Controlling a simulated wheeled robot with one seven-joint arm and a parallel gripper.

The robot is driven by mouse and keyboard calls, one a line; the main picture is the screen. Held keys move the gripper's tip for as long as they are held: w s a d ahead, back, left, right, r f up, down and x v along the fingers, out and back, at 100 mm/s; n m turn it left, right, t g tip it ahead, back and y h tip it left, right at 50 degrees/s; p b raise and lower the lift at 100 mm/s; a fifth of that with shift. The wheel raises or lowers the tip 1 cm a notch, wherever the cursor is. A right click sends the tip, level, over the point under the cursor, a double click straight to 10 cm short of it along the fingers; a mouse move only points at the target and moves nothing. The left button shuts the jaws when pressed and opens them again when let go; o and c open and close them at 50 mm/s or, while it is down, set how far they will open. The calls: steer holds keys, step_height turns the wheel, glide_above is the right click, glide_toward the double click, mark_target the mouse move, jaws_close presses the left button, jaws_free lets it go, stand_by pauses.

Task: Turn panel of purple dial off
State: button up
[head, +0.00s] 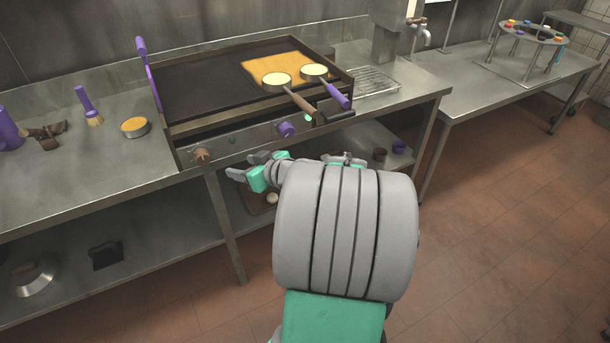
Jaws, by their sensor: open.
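The purple dial (286,129) sits on the right part of the griddle's front panel (255,138). A green light (308,118) glows just to its right. A brown dial (202,154) is on the left part of the same panel, with a dim green spot between the dials. My gripper (249,165) is open and empty, in front of the panel and below it in the picture, between the two dials. It appears apart from both dials. My large grey wrist hides part of the lower shelf.
On the griddle (205,83), two small pans (277,80) stand on an orange patch; their brown and purple handles jut over the front edge near the purple dial. Tiled floor is clear at right.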

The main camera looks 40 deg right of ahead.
steer(key=s+d+f+m+t+h+b, duration=0.2)
steer(key=d+t, duration=0.1)
steer(key=d, duration=0.5)
steer(key=m+t+h, duration=0.1)
steer(key=m+h, duration=0.1)
steer(key=h, duration=0.2)
glide_toward(289, 133)
steer(key=p+x, duration=0.3)
steer(key=x, duration=0.6)
steer(key=shift+w+r, duration=0.1)
steer(key=shift+w, duration=0.1)
steer(key=shift+d+f, duration=0.1)
steer(key=shift+f, duration=0.1)
steer(key=shift+c, duration=0.6)
steer(key=shift+s, duration=0.1)
steer(key=c, duration=0.6)
steer(key=m, duration=0.2)
steer(key=shift+m, duration=0.3)
steer(key=m, duration=2.1)
steer(key=o, duration=1)
steer(key=shift+c, duration=0.2)
